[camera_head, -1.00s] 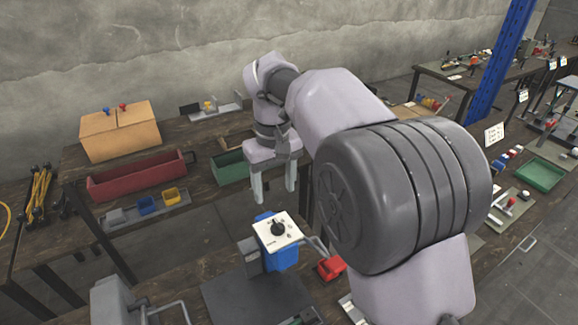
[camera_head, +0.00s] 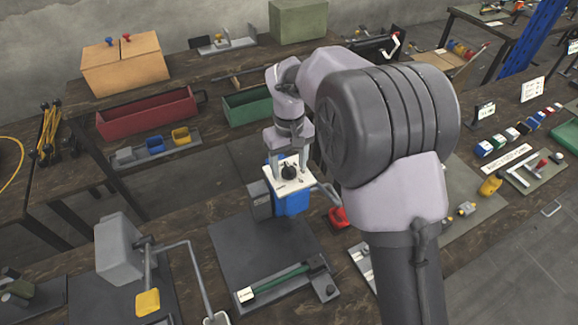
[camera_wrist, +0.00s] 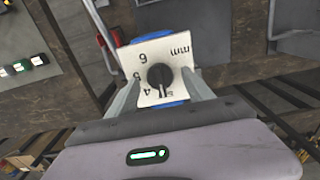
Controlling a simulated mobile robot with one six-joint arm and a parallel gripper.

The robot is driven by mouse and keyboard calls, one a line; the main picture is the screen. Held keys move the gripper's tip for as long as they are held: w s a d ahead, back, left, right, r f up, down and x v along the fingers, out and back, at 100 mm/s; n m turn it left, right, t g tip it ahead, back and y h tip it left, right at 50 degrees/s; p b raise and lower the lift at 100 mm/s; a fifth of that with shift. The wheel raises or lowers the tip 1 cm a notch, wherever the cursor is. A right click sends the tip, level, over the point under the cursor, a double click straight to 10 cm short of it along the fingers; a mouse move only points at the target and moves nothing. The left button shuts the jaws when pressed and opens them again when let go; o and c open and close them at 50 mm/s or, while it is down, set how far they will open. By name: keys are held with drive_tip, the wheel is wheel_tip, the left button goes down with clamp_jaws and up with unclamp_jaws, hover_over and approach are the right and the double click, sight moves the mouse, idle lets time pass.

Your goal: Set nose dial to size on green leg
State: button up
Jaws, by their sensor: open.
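The nose dial is a black knob (camera_head: 289,172) on a white plate (camera_head: 278,184) atop a blue press body (camera_head: 293,203). In the wrist view the knob (camera_wrist: 160,76) sits on the plate marked "mm", 6, 5, 4 and a partly hidden mark. Its pale pointer seems to aim down, near the 4 and that mark. My gripper (camera_head: 289,168) is open above the plate, and its fingers (camera_wrist: 162,88) straddle the knob without visibly gripping it. A green bar (camera_head: 275,284) with a white tag (camera_head: 245,295) lies on the dark mat; the tag's text is unreadable.
A red part (camera_head: 338,217) sits right of the blue press. Red (camera_head: 150,113) and green (camera_head: 245,104) trays and a wooden box (camera_head: 125,68) stand behind.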

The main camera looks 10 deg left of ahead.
drive_tip(key=shift+s, duration=0.1)
clamp_jaws()
drive_tip(key=shift+m, duration=0.3)
drive_tip(key=m, duration=0.4)
drive_tip(key=shift+m, duration=2.5)
drive_tip(key=shift+r, duration=0.1)
unclamp_jaws()
